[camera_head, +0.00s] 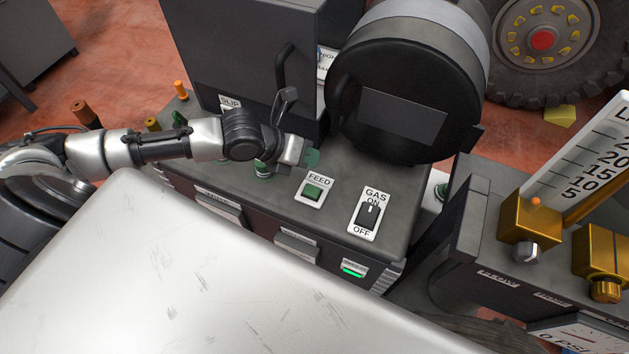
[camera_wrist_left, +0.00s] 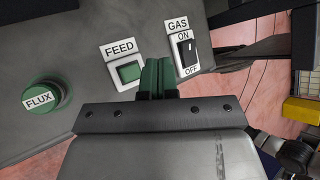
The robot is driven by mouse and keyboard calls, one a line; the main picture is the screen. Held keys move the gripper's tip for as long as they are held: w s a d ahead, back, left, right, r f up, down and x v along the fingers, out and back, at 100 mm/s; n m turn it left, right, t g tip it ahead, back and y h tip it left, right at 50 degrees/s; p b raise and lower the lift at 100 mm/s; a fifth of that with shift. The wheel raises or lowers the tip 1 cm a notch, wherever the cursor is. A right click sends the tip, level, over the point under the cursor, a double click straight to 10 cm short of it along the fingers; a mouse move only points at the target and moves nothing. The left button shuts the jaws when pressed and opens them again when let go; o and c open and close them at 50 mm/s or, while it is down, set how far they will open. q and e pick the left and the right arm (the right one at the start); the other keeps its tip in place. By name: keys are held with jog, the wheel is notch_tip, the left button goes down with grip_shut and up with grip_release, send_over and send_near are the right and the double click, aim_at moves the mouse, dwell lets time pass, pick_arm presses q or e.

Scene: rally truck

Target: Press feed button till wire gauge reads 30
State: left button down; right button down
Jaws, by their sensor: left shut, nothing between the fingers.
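The green square feed button (camera_head: 312,191) sits in a white plate labelled FEED on top of the dark machine (camera_head: 345,165). The button also shows in the left wrist view (camera_wrist_left: 130,71). My left gripper (camera_head: 308,156) is shut and empty, its green fingertips just behind the FEED plate in the head view. In the left wrist view the closed fingertips (camera_wrist_left: 157,77) appear just right of the button; I cannot tell whether they touch the panel. I cannot make out a wire gauge reading. My right gripper is not in view.
A gas switch (camera_head: 369,212) marked ON and OFF is right of the button. A green FLUX knob (camera_wrist_left: 40,96) lies left of it. A large black drum (camera_head: 405,90) stands behind. A numbered scale (camera_head: 585,155) with brass fittings is at right.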

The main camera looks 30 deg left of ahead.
aim_at(310, 188)
pick_arm(q)
notch_tip(310, 188, down, 8)
jog(key=b, duration=0.6)
jog(key=shift+w+d+f+b, duration=0.1)
jog(key=shift+w+d+b, duration=0.05)
jog(key=shift+b, duration=0.15)
jog(key=shift+f+b, duration=0.3)
jog(key=shift+f, duration=0.1)
dwell(0.8)
dwell(0.5)
jog(key=shift+f, duration=0.35)
